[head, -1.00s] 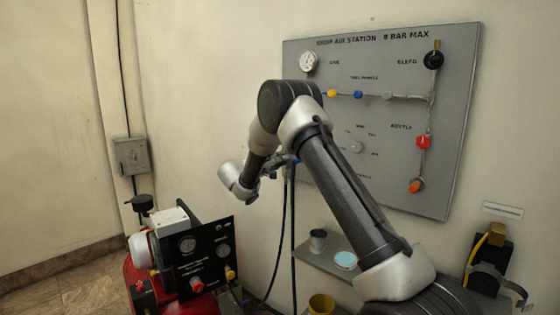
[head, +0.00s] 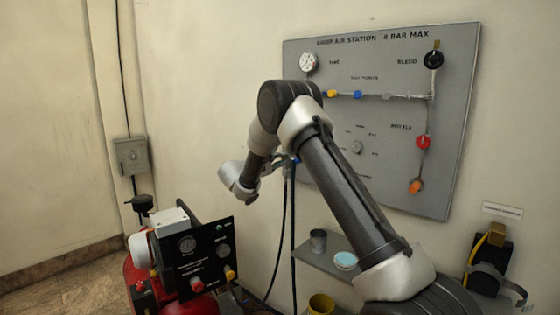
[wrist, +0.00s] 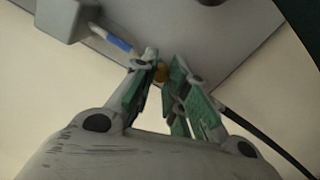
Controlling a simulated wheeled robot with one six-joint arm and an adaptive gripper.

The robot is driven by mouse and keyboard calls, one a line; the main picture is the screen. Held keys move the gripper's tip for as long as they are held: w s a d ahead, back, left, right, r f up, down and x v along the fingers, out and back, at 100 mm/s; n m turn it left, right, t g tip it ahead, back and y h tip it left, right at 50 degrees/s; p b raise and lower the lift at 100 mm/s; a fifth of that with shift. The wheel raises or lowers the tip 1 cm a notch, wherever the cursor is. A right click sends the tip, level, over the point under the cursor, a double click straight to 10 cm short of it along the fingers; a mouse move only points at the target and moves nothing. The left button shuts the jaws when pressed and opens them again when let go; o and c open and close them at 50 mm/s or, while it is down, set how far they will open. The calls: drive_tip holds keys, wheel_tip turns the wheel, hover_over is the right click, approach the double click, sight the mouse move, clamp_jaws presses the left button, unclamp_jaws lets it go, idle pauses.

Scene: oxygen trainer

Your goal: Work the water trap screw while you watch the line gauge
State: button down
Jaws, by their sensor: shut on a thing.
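The line gauge (head: 308,63), a small round white dial, sits at the upper left of the grey panel in the head view; its needle is too small to read. I take this for the water trap screw; no label shows there. In the head view my gripper (head: 279,164) is at the panel's left edge, largely hidden by my arm, and the screw cannot be made out.
The grey panel (head: 455,110) carries valves and knobs. Dark hoses (head: 283,230) hang below my gripper. A red compressor (head: 205,304) with a black gauge plate (head: 209,263) stands at lower left. A shelf (head: 318,262) holds a grey cup (head: 318,241) and a light-blue-topped tub (head: 345,261).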

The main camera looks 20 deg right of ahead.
drive_tip(key=shift+n, duration=0.7)
drive_tip(key=shift+f, duration=0.1)
drive_tip(key=c, duration=1.4)
unclamp_jaws()
drive_tip(key=shift+o, duration=0.2)
drive_tip(key=shift+a, duration=0.1)
drive_tip(key=v, duration=1.2)
